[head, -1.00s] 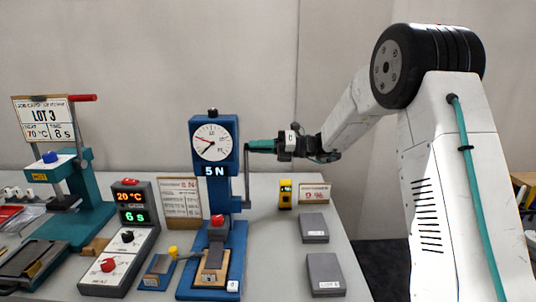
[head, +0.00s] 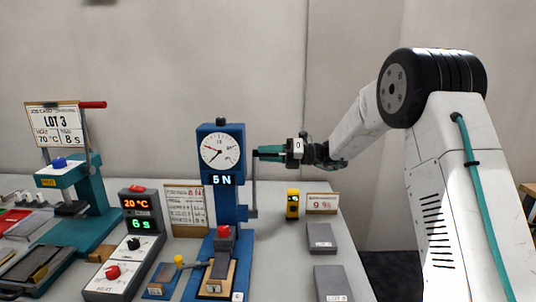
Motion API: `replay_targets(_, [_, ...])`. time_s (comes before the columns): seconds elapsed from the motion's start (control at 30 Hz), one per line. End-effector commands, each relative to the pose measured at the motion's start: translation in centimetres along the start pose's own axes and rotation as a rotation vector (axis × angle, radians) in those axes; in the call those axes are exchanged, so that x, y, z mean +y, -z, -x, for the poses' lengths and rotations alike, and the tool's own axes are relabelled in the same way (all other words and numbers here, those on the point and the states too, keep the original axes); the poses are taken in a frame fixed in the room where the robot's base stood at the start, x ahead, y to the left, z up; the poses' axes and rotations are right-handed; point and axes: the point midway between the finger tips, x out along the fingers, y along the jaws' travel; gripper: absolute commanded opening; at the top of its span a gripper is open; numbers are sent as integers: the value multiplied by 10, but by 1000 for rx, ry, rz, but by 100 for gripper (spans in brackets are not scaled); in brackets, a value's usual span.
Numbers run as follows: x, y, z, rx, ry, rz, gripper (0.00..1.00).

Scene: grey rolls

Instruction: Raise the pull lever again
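The blue pull tester (head: 221,140) stands on the table with a round gauge and a display reading 5 N. Its pull lever (head: 254,190) is a thin grey rod on the right side, standing upright from a low pivot block. My gripper (head: 268,153) reaches in from the right at the lever's top end, level with the gauge. Its teal fingers look slightly apart, with a dark bar between them that seems to be the lever's handle. Whether they touch it is too small to tell.
A yellow device (head: 292,204) and a 9 % card (head: 321,204) stand right of the tester. Grey blocks (head: 321,238) lie in front of them. A control box (head: 130,245) and a teal press (head: 85,200) stand left. The air above the table is clear.

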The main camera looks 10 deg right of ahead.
Motion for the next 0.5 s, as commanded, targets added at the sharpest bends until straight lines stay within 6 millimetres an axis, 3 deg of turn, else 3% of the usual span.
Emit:
replay_targets(0.27, [2, 0, 0, 1, -3, 2, 43])
replay_targets(0.5, [1, -1, 35, -1, -1, 2, 43])
